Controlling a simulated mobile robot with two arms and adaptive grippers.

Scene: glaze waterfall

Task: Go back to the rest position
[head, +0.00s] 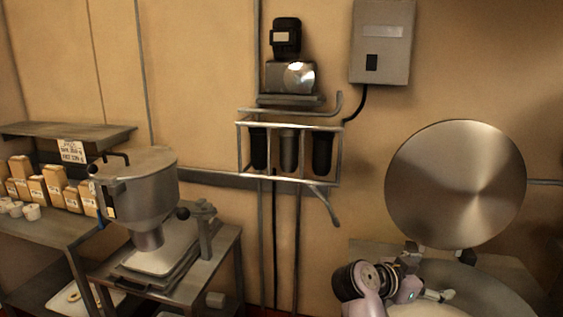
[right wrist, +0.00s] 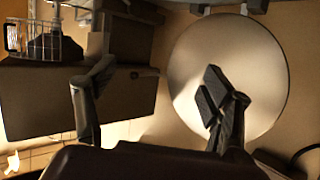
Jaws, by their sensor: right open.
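My right arm (head: 365,284) comes up from the bottom edge of the head view, right of the middle. My right gripper (head: 410,265) shows small there, in front of the large machine with the round lid. In the right wrist view my right gripper (right wrist: 150,92) is open, its two dark fingers wide apart. Nothing is between the fingers. The right finger overlaps a round metal disc in the picture. My left gripper is in no view.
The round metal lid (head: 456,184) stands raised at the right. A steel hopper machine (head: 140,190) stands on a small table at the left. Several cartons (head: 55,183) line a shelf. Filter canisters (head: 289,150) and a grey box (head: 382,40) are on the wall.

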